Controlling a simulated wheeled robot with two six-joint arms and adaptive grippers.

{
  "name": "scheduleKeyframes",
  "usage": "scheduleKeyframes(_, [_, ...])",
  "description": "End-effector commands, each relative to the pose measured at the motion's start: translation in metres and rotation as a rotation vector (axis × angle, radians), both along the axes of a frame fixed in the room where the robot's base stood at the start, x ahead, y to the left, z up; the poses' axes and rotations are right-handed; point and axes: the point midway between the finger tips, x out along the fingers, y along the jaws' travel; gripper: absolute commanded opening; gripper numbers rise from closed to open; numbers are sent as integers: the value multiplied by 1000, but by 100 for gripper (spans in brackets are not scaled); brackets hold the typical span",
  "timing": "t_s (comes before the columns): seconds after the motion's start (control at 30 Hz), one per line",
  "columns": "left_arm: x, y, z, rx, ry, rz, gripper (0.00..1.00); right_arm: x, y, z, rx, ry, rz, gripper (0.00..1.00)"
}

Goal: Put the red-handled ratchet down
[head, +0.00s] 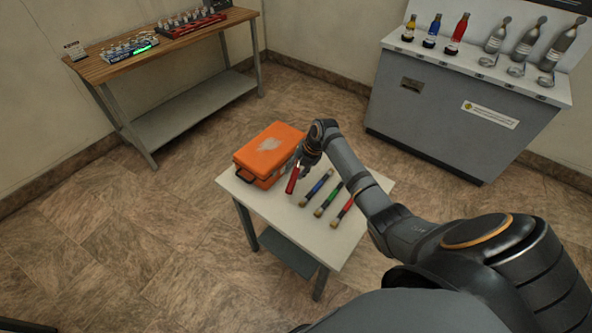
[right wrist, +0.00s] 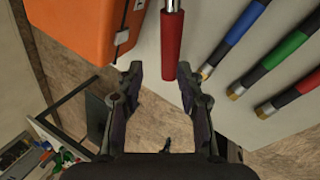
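The red-handled ratchet (head: 292,181) is at the left part of the white table (head: 335,240), beside the orange case. In the right wrist view its red handle (right wrist: 171,45) points toward me, with a silver shaft at the top edge; its head is out of view. My right gripper (right wrist: 161,72) is open, its fingertips on either side of the handle's near end, with gaps visible on both sides. In the head view the right gripper (head: 303,164) is above the table and partly hides the ratchet. Whether the ratchet fully rests on the tabletop is hard to tell. My left gripper is not in view.
An orange case (head: 268,148) stands on the table's left. Blue (head: 318,187), green (head: 328,199) and red (head: 342,210) banded tools lie to the ratchet's right. A wooden bench (head: 165,42) and a grey cabinet (head: 440,110) stand behind. The table's front strip is clear.

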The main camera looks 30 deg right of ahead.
Motion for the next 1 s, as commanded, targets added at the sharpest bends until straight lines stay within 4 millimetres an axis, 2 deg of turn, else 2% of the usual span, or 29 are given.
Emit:
scheduleKeyframes(0.27, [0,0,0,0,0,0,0,0,0,0,0,0,0,46])
scheduleKeyframes(0.37, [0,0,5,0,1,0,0,0,0,6,0,-1,0,46])
scheduleKeyframes(0.43, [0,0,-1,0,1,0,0,-2,-3,11,-1,-4,1,46])
scheduleKeyframes(0.8, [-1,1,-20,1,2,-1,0,-25,-27,88,-5,-3,0,46])
scheduleKeyframes(1.0, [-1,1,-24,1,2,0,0,-31,-32,111,-1,-1,-1,46])
